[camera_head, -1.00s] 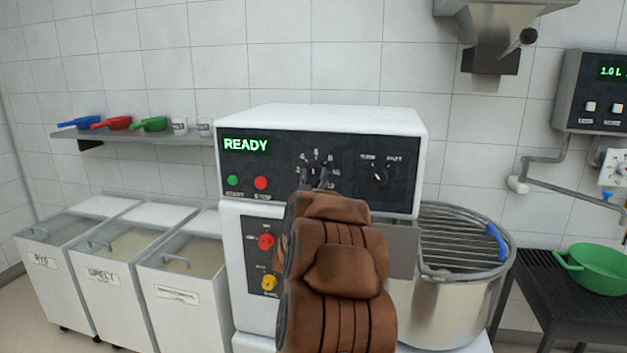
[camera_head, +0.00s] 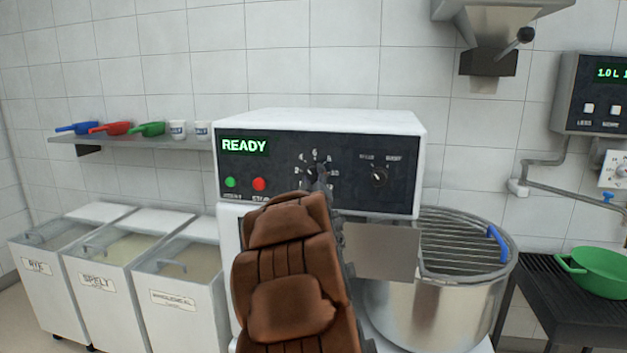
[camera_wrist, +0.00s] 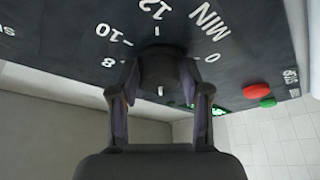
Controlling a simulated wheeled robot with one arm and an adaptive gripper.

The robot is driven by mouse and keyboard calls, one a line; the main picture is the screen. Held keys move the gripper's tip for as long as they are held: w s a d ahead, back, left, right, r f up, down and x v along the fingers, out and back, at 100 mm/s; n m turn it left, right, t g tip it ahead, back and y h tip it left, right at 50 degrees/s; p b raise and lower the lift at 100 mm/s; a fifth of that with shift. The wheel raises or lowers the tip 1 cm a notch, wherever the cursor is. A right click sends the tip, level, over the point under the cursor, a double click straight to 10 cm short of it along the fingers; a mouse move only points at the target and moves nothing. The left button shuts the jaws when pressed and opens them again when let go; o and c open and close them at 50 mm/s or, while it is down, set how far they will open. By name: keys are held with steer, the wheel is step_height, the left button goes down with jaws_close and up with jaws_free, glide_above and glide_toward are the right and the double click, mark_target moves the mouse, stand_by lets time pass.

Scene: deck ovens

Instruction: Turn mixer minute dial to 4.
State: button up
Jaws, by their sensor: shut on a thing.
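The mixer's minute dial (camera_wrist: 158,72) is a dark round knob on the black control panel (camera_head: 345,160). In the wrist view the marks 0, 8, 10, 12 and MIN show around it, and a small pale mark sits on the knob. My gripper (camera_wrist: 160,85) is shut on the dial, one finger on each side. I cannot tell which number the dial points to. The display (camera_head: 245,146) reads READY.
A second knob (camera_head: 379,177) is to the right of the dial. Green (camera_head: 230,183) and red (camera_head: 260,184) buttons are to the left. The mixer bowl (camera_head: 430,310) with its wire guard (camera_head: 465,245) stands at the lower right. Flour bins (camera_head: 185,300) stand at the left.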

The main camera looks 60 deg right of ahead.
steer(key=shift+r, duration=0.15)
steer(key=o, duration=1.1)
steer(key=shift+c, duration=0.2)
steer(key=v, duration=0.7)
steer(key=shift+a, duration=0.15)
steer(key=shift+s, duration=0.15)
